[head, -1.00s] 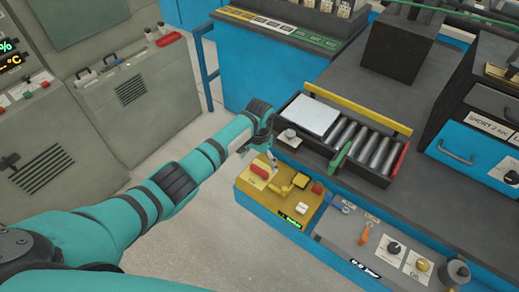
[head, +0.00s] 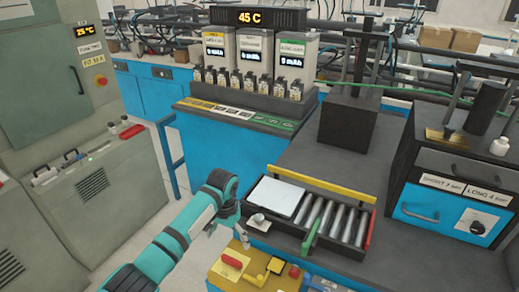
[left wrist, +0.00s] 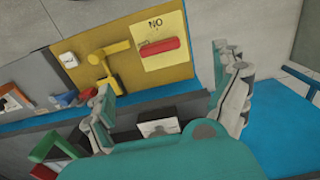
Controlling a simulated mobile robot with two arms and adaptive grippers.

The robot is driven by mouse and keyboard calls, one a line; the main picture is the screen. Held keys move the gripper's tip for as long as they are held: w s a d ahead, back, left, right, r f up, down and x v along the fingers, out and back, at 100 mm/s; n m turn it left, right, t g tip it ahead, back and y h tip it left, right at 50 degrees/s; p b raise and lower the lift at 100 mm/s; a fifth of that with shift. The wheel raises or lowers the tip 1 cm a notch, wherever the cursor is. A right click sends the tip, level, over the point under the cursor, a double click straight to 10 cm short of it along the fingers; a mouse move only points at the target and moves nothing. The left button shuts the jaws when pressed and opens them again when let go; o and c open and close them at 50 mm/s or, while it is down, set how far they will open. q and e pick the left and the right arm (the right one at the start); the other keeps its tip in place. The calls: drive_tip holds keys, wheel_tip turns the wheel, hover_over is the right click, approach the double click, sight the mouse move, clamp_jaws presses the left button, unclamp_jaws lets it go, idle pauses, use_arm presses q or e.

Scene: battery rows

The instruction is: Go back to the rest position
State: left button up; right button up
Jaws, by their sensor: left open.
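My left arm comes in from the lower left of the head view. My left gripper (head: 242,238) is small there, at the upper left of the yellow control box (head: 219,271). In the left wrist view my left gripper (left wrist: 163,70) has its two fingers spread wide, with nothing between them. Beyond them that view shows the yellow box (left wrist: 104,40), a note marked "NO" (left wrist: 154,26) and a red handle (left wrist: 160,46). I cannot tell whether the fingers touch the box. My right gripper is in neither view.
A tray with metal rollers (head: 326,217) and a white plate (head: 276,196) lies just beyond the gripper. A charger rack reading 45 C (head: 262,18) stands behind. A blue-drawer oven (head: 440,215) is at right. Grey cabinets (head: 95,185) line the left, with open floor between.

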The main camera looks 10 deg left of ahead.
use_arm(q)
drive_tip(key=s+d+f+t+h, duration=0.1)
drive_tip(key=s+d+f, duration=0.15)
drive_tip(key=s, duration=0.45)
drive_tip(key=s+d+f, duration=0.1)
drive_tip(key=s+f, duration=0.3)
drive_tip(key=s, duration=0.3)
drive_tip(key=s+a+r+n+t, duration=0.1)
drive_tip(key=s+a+r, duration=0.25)
drive_tip(key=s, duration=0.65)
drive_tip(key=s+a+r+n+t, duration=0.1)
drive_tip(key=s+a+r+t, duration=0.2)
drive_tip(key=s, duration=0.6)
wheel_tip(320, 180, down, 29)
drive_tip(key=s+a+g+b, duration=0.1)
drive_tip(key=s+g+b, duration=0.1)
drive_tip(key=g+b, duration=0.1)
drive_tip(key=s+a+f+g+y+b, duration=0.1)
drive_tip(key=s+a+f, duration=0.2)
drive_tip(key=s+f, duration=1.3)
drive_tip(key=shift+s+f+m, duration=0.15)
drive_tip(key=shift+f+m, duration=0.15)
drive_tip(key=shift+f, duration=0.55)
